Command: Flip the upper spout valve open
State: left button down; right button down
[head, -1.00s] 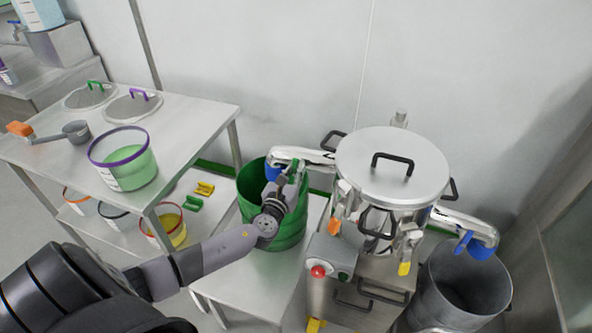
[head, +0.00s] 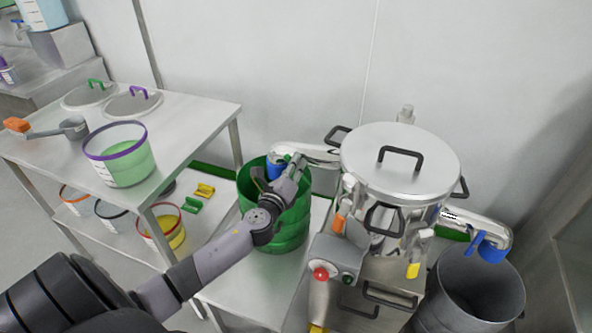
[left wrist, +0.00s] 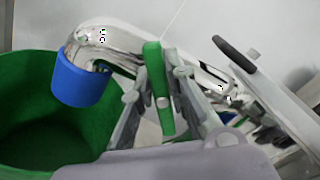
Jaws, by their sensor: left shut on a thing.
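The upper spout (head: 316,152) is a shiny metal pipe on the left side of the steel vessel (head: 398,166). Its blue end (head: 274,170) is over the green bucket (head: 283,235); the blue end is large in the left wrist view (left wrist: 82,78). The green valve lever (left wrist: 158,88) stands roughly upright beside the spout, between my gripper's fingers. My left gripper (head: 292,165) is shut on this lever; its fingers (left wrist: 160,95) flank it in the left wrist view. The lever is mostly hidden by the gripper in the head view. My right gripper is not in view.
A lower spout with a blue end (head: 491,250) hangs over a grey bin (head: 468,300) at the right. A control box with a red button (head: 321,274) stands in front of the vessel. The left table (head: 200,112) holds lids, a scoop and a purple-rimmed bucket (head: 125,165).

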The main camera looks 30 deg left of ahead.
pick_arm(q)
jog(key=n, duration=0.1)
jog(key=n+b, duration=0.1)
jog(key=n, duration=0.1)
jog(key=f+n, duration=0.1)
jog(key=shift+s+a+n+b, duration=0.1)
jog(key=shift+a+n+b, duration=0.2)
jog(key=shift+n, duration=0.1)
jog(key=shift+f+n+b, duration=0.15)
jog(key=shift+n+b, duration=0.05)
jog(key=shift+n, duration=0.8)
jog(key=shift+f+n+b, duration=0.15)
jog(key=shift+n, duration=0.85)
jog(key=c, duration=1.5)
grip_release()
jog(key=shift+c, duration=0.2)
jog(key=shift+r, duration=0.1)
jog(key=v, duration=1.2)
